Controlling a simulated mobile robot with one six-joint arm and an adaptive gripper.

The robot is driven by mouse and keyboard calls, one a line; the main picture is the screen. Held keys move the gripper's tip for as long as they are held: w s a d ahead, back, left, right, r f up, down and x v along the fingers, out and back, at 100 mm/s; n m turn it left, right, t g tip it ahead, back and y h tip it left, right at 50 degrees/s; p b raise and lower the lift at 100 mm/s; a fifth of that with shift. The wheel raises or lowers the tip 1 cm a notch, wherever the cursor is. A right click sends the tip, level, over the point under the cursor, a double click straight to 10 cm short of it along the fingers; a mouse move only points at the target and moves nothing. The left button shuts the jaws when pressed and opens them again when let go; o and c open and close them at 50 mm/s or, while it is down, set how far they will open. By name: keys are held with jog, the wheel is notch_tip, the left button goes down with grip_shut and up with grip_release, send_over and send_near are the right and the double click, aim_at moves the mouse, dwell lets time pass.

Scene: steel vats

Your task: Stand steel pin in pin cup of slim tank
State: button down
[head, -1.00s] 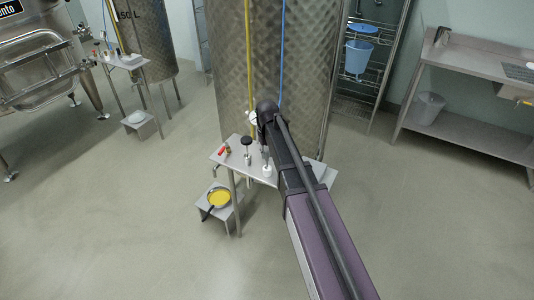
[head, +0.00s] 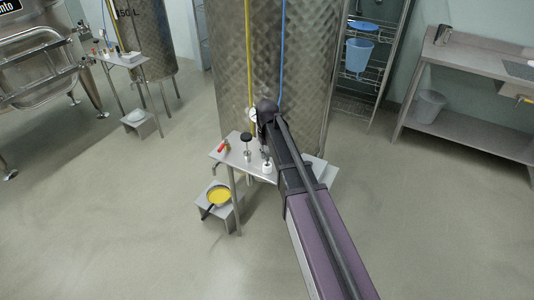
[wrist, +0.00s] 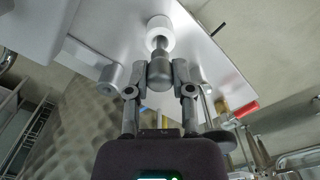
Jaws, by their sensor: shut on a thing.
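My gripper (wrist: 160,85) is shut on the steel pin (wrist: 160,72), a grey cylinder with a thinner neck. The neck points at a white round cup (wrist: 160,32) on the small steel table, and its end overlaps the cup. I cannot tell whether the pin is inside the cup or just above it. In the head view the white cup (head: 266,168) is near the table's front edge, with the pin (head: 264,152) over it, partly hidden by my arm. The tall steel tank (head: 215,60) stands behind the table. A grey cylinder (wrist: 110,76) also stands on the table.
The small table (head: 233,162) also holds a black-topped stem (head: 247,137) and a red-handled item (head: 224,147), both close to my gripper. A low stand (head: 226,218) with a yellow-filled pan (head: 218,197) is at front left.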

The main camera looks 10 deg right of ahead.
jog(key=shift+f+b, duration=0.85)
jog(key=shift+f, duration=0.1)
jog(key=shift+c, duration=2.1)
grip_release()
jog(key=shift+r, duration=0.15)
notch_tip(320, 180, up, 10)
jog(key=p, duration=1)
jog(key=shift+r+p, duration=0.2)
jog(key=shift+p, duration=0.1)
jog(key=w+d+r+p, duration=0.3)
jog(key=w+d, duration=0.4)
jog(key=shift+w+r+p, duration=0.35)
jog(key=shift+w, duration=0.05)
jog(key=shift+d, duration=0.1)
